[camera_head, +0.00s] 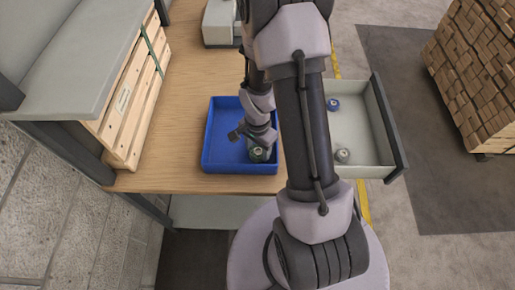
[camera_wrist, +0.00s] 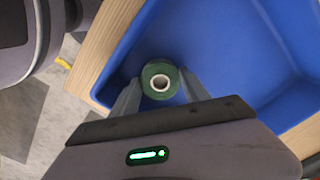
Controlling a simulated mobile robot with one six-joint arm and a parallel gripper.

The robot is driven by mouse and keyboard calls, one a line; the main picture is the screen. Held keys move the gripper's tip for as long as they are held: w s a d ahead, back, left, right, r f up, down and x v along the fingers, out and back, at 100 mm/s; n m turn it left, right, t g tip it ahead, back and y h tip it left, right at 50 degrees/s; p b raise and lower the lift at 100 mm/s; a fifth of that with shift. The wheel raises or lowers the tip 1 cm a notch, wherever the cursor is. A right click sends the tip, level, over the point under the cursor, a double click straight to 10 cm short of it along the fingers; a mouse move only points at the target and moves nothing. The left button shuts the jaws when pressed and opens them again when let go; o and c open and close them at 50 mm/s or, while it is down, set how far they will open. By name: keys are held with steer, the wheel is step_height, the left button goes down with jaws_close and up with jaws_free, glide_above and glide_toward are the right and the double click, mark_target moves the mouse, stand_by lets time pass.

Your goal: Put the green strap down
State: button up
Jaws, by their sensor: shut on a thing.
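The green strap (camera_wrist: 160,83) is a small roll with a pale core. My gripper (camera_wrist: 158,92) is shut on it, with one finger on each side, in the wrist view. The roll is over the blue tray (camera_wrist: 228,45), close to one of its corners. In the head view the green strap (camera_head: 257,153) shows at my gripper (camera_head: 258,157), inside the outline of the blue tray (camera_head: 222,168) near its front right. I cannot tell whether the roll touches the tray floor. Part of the tray is hidden behind my arm.
The tray stands on a wooden table (camera_head: 170,130). At right an open grey drawer (camera_head: 365,120) holds a blue roll (camera_head: 333,104) and a greyish roll (camera_head: 342,155). A wooden crate (camera_head: 130,105) is at left, and a grey device (camera_head: 219,22) stands at the back.

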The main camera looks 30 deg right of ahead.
steer(key=o, duration=1.5)
steer(key=shift+f, duration=0.1)
step_height(320, 180, up, 12)
steer(key=p, duration=0.5)
step_height(320, 180, up, 10)
steer(key=r+n+t, duration=0.1)
steer(key=n+t, duration=0.1)
steer(key=n, duration=0.1)
glide_above(257, 151)
steer(key=a, duration=0.4)
steer(key=s+a+r+n+t, duration=0.1)
steer(key=s+a+r+n, duration=0.1)
steer(key=s+a+r, duration=0.1)
steer(key=s+a+r+n+t+y, duration=0.1)
steer(key=s+a+r+n, duration=0.1)
steer(key=s+a+r, duration=0.2)
steer(key=s+a+r+n+t+y, duration=0.1)
steer(key=s+a+r+n, duration=0.2)
steer(key=r, duration=0.4)
steer(key=shift+s+a+r+t, duration=0.2)
steer(key=shift+s+a+t, duration=0.05)
steer(key=shift+a+t, duration=0.15)
